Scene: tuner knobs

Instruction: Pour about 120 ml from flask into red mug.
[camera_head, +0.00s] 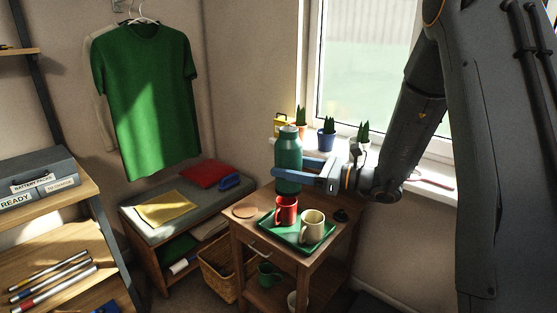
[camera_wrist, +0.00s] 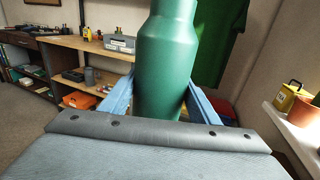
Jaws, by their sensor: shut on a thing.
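The flask (camera_head: 289,149) is a tall green bottle, upright at the back of the small wooden table. It also fills the middle of the wrist view (camera_wrist: 165,65). My gripper (camera_head: 291,171) has its blue fingers on either side of the flask and is shut on its body; in the wrist view (camera_wrist: 155,100) the fingers flank it closely. I cannot tell whether the flask's base touches the table. The red mug (camera_head: 286,211) stands upright on a green tray (camera_head: 313,247), in front of the flask. The mug's inside is not clearly visible.
A cream mug (camera_head: 312,226) stands on the tray, right of the red mug. A round coaster (camera_head: 245,211) lies at the table's left, and a small dark object (camera_head: 341,214) at its right. Potted plants (camera_head: 327,137) line the windowsill behind.

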